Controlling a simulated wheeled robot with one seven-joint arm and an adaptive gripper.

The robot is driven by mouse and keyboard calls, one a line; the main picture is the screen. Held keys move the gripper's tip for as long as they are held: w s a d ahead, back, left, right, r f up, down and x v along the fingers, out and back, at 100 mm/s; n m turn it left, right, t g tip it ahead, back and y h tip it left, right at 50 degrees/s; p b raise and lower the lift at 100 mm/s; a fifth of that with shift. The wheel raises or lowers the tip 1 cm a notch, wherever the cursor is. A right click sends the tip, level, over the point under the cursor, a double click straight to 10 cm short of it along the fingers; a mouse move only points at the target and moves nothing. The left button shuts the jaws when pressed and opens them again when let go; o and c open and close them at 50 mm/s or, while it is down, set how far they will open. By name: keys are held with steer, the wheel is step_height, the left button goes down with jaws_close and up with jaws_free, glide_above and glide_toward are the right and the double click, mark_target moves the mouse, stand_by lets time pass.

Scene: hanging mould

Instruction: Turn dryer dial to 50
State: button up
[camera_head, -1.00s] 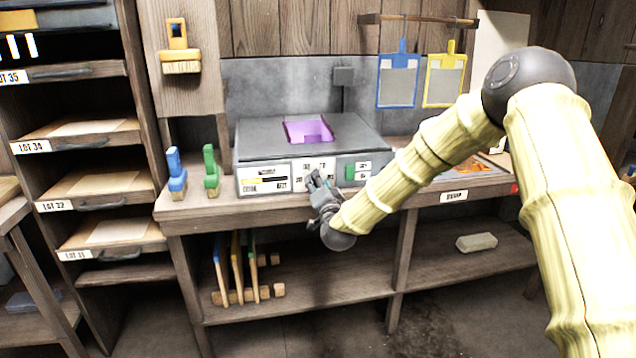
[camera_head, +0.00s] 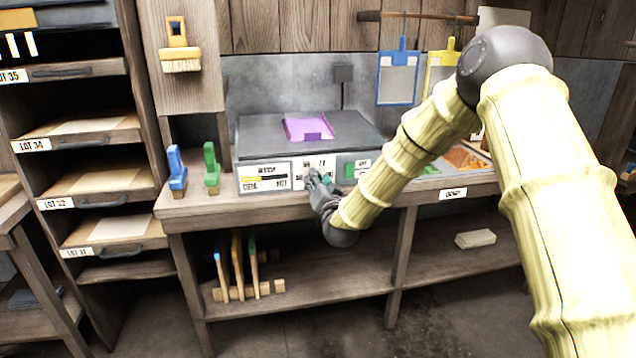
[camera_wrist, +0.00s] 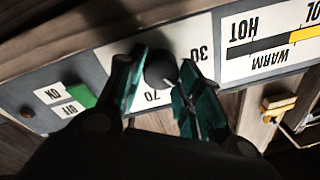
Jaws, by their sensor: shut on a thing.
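The dryer (camera_head: 262,143) is a grey box on the bench with a purple sheet (camera_head: 308,128) on top. Its front has a white dial plate, a heat scale marked cool, warm and hot, and a green switch. In the wrist view the panel is upside down. The dark round dial (camera_wrist: 160,72) sits between my gripper's teal fingers (camera_wrist: 162,88), with the numbers 30 and 70 readable beside it. My gripper is shut on the dial; it covers it in the head view (camera_head: 314,178). The pointer's exact setting cannot be told.
The green switch (camera_wrist: 83,96) with on and off labels is close beside my gripper. Blue (camera_head: 176,168) and green (camera_head: 211,165) handled brushes stand left of the dryer. Blue (camera_head: 398,75) and yellow (camera_head: 440,70) frames hang behind. A lower shelf lies under the bench.

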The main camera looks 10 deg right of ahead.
steer(key=shift+f, duration=0.15)
steer(key=o, duration=1)
steer(key=shift+o, duration=0.2)
steer(key=s+d, duration=0.1)
steer(key=s, duration=1.1)
steer(key=shift+f, duration=0.4)
steer(key=shift+f, duration=0.1)
